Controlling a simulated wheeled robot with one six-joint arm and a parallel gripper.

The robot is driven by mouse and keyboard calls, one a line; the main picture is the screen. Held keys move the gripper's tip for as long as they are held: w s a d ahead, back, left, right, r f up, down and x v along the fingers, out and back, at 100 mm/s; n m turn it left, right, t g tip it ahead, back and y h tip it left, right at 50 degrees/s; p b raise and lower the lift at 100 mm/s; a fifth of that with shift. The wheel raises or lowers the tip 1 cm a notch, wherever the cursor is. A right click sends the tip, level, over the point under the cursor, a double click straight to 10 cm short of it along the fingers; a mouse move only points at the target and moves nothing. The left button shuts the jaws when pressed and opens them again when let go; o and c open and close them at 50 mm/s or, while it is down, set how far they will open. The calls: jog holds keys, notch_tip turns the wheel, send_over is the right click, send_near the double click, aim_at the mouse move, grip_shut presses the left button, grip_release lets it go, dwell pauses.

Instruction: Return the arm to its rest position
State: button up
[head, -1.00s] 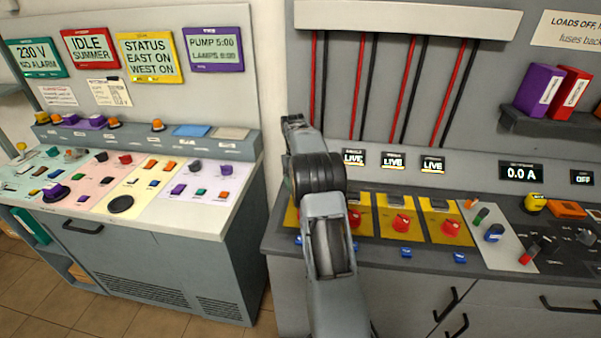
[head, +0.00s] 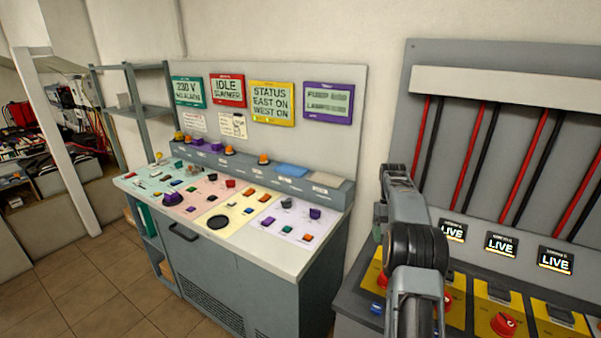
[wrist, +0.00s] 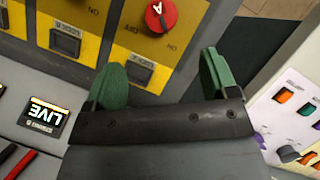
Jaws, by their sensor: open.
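My arm (head: 415,245) rises at the right of the head view, in front of the right-hand bench. Its gripper is hidden behind the arm links in that view. In the wrist view my gripper (wrist: 160,80) shows two green fingers set wide apart, with nothing between them. I cannot tell how far the fingers are from the panel.
A control desk (head: 235,215) with knobs, buttons and coloured displays stands left of my arm. LIVE displays (head: 501,244) and red switches (head: 504,325) sit on the right bench. Tiled floor (head: 90,285) is clear at left.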

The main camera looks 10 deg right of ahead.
notch_tip(320, 180, down, 5)
jog(key=a+m+t, duration=0.1)
jog(key=a, duration=0.1)
jog(key=s+a+r+n+t, duration=0.1)
jog(key=s+a+r+t, duration=0.2)
jog(key=s+a, duration=0.8)
jog(key=s+a+r+n+t+h, duration=0.1)
jog(key=s+a+r+t, duration=0.3)
jog(key=s+a, duration=0.7)
jog(key=shift+s+r+n, duration=0.3)
jog(key=shift+r, duration=0.35)
jog(key=shift+a+r, duration=0.2)
jog(key=shift+a, duration=0.05)
jog(key=shift+c, duration=0.2)
